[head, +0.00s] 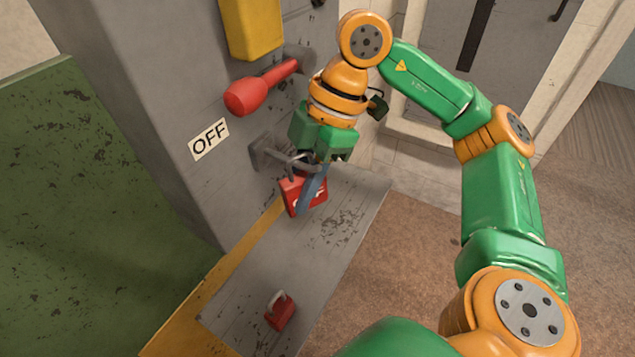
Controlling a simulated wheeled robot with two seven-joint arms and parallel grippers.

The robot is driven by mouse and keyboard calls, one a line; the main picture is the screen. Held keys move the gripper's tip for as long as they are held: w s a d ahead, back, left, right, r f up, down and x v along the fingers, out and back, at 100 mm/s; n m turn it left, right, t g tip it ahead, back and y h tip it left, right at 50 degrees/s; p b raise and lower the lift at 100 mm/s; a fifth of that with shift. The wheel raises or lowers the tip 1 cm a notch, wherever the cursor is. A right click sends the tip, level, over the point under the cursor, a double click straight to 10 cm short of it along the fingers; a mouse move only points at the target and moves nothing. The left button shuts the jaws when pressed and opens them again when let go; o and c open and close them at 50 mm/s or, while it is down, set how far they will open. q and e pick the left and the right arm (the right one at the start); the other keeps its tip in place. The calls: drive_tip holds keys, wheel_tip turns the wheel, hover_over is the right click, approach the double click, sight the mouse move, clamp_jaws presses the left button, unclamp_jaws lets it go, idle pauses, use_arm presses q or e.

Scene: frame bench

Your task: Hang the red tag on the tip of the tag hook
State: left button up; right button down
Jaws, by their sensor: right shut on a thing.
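The red tag (291,197) has white marks and a blue strip running up from its front toward the fingers. It hangs under my right gripper (318,160), close to the side of the grey cabinet. My right gripper points down and is shut on the tag's upper part, which the fingers mostly hide. The grey tag hook (272,157) juts from the cabinet just left of the fingers. Its tip is close to the fingers and the tag's top. I cannot tell whether the tag is around the tip or beside it. My left gripper is out of view.
A red-handled lever (249,94) sticks out above the hook, over an OFF label (209,139). A yellow box (249,27) is higher up. A red padlock (280,311) lies on the grey shelf (335,225) below. A green panel (80,215) stands at the left.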

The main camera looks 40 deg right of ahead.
drive_tip(key=c, duration=1.1)
unclamp_jaws()
drive_tip(key=shift+a+f, duration=0.1)
drive_tip(key=o, duration=0.3)
drive_tip(key=shift+w+f, duration=0.1)
drive_tip(key=shift+w, duration=0.15)
drive_tip(key=shift+o, duration=1)
drive_tip(key=shift+w+a+f, duration=0.1)
drive_tip(key=shift+w+f, duration=0.1)
drive_tip(key=shift+w, duration=0.3)
drive_tip(key=shift+s+r, duration=0.1)
drive_tip(key=shift+s, duration=0.05)
